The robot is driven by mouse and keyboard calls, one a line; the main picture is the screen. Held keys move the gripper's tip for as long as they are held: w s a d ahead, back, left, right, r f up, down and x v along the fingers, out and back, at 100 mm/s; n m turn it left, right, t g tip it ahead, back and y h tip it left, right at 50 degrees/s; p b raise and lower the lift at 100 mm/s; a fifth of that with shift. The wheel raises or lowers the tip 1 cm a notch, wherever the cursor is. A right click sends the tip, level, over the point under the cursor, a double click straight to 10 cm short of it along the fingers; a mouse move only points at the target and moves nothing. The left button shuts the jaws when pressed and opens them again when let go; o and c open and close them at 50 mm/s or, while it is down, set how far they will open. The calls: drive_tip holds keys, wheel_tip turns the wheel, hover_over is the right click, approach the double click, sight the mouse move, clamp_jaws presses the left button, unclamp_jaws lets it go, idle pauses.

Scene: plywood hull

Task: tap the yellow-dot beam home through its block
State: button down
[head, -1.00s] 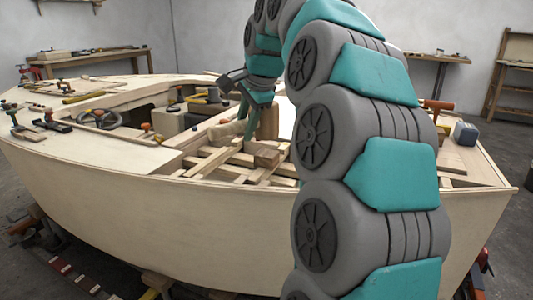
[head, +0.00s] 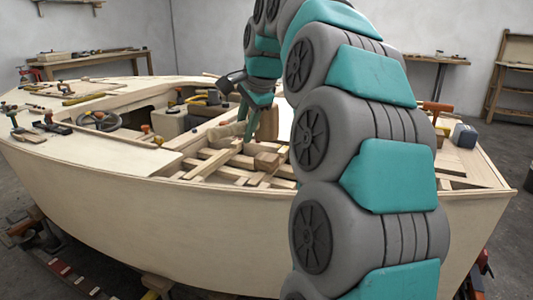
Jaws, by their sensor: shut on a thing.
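My gripper (head: 246,121) is over the open middle of the hull, fingers pointing down. Below are several pale crossing beams (head: 214,163) inside the hull. A small wooden block (head: 267,160) sits among them, to the lower right of my gripper. No yellow dot can be made out, so I cannot tell which beam bears it. I cannot tell whether the mallet touches any beam. My arm hides the right part of the framing.
The plywood hull (head: 150,215) has a raised near edge in front of the beams. Clamps (head: 25,132) and a dark steering wheel (head: 98,120) lie at the left. A beige box (head: 168,122) stands left of the mallet. A blue-grey container (head: 465,135) sits at the right.

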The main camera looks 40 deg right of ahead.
idle(0.6)
drive_tip(key=shift+f, duration=0.3)
